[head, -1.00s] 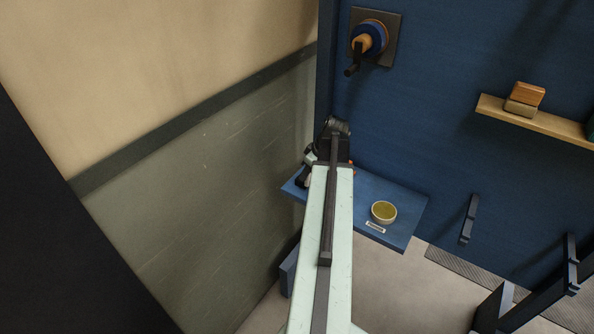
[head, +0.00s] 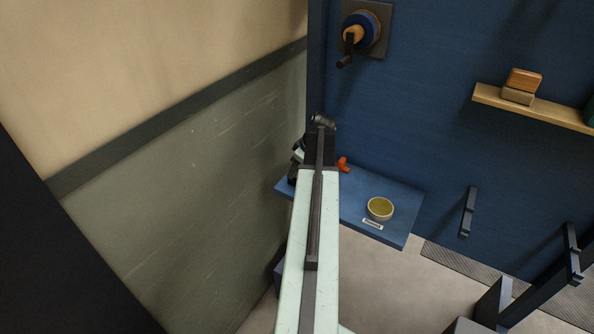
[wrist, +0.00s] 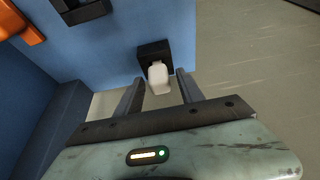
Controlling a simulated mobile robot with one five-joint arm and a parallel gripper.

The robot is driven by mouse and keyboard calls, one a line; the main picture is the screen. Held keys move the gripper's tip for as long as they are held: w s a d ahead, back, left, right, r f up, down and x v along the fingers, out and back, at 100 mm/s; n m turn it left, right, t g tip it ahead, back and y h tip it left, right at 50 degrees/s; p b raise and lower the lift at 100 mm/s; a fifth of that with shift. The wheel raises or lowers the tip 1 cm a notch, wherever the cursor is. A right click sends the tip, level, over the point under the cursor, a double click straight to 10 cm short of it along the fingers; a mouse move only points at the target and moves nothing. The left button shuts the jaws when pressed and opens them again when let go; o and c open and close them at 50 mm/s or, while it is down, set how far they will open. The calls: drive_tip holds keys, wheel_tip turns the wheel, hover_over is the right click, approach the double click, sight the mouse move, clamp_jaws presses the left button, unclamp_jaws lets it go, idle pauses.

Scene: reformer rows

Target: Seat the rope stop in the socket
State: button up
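In the wrist view, a pale, rounded piece (wrist: 158,76), which looks like the rope stop, stands against a small black block (wrist: 154,52) at the edge of the blue shelf. The block may be the socket; I cannot tell how deep the pale piece sits in it. My gripper (wrist: 159,88) is open, with one dark finger on each side of the pale piece and gaps visible between. In the head view, my arm hides most of the gripper and this part of the shelf.
The blue shelf (head: 385,226) holds a bowl (head: 380,208) and an orange part (head: 343,164). The grey-green wall (head: 190,200) stands close on the left. A crank (head: 352,40) is mounted above; a wooden ledge (head: 540,113) with blocks is at right.

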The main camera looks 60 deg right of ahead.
drive_tip(key=shift+r, duration=0.1)
drive_tip(key=p+v, duration=1.1)
drive_tip(key=shift+s+r, duration=0.15)
drive_tip(key=shift+r, duration=0.25)
